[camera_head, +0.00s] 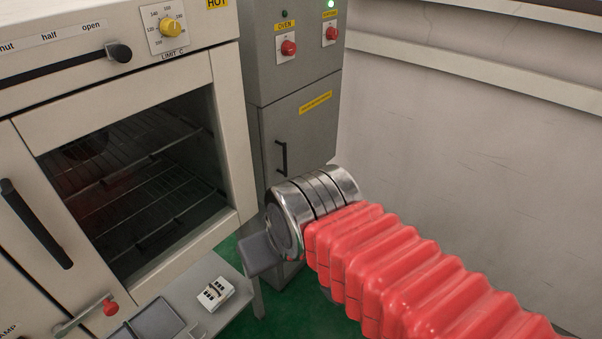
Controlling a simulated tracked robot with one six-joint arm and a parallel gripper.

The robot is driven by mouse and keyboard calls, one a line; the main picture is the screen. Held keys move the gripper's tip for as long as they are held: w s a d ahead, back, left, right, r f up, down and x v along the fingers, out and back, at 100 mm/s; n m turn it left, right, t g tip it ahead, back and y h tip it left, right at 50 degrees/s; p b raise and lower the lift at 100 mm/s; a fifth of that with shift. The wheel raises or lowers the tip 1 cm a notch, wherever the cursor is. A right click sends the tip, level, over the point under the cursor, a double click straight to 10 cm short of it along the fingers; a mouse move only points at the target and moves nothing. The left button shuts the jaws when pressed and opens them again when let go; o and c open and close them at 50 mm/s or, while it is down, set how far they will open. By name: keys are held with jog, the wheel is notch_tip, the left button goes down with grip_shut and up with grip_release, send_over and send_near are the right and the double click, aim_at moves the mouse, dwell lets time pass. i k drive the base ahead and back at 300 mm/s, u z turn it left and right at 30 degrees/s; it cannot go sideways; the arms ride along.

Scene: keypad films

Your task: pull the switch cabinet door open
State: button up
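The grey switch cabinet (262,62) stands beyond my arm, to the right of the oven. Its lower door (318,128) bears a yellow label and looks shut. A dark vertical bar handle (282,158) is on the door's left side. My red ribbed arm comes in from the lower right and ends in shiny metal rings. My gripper (258,253) shows only as a grey part at the left of these rings, below the handle in the picture and apart from it. Its fingertips cannot be made out. My arm hides the lower part of the door.
The cream oven (228,120) with its dark window fills the left. A grey bench (190,290) holding a small white block (215,293) stands in front of it. A pale wall (470,150) closes the right side. Green floor shows between the bench and the cabinet.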

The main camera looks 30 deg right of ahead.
aim_at(298, 130)
jog(key=k, duration=0.25)
jog(key=u, duration=0.35)
jog(key=i, duration=1.1)
jog(key=z, duration=0.35)
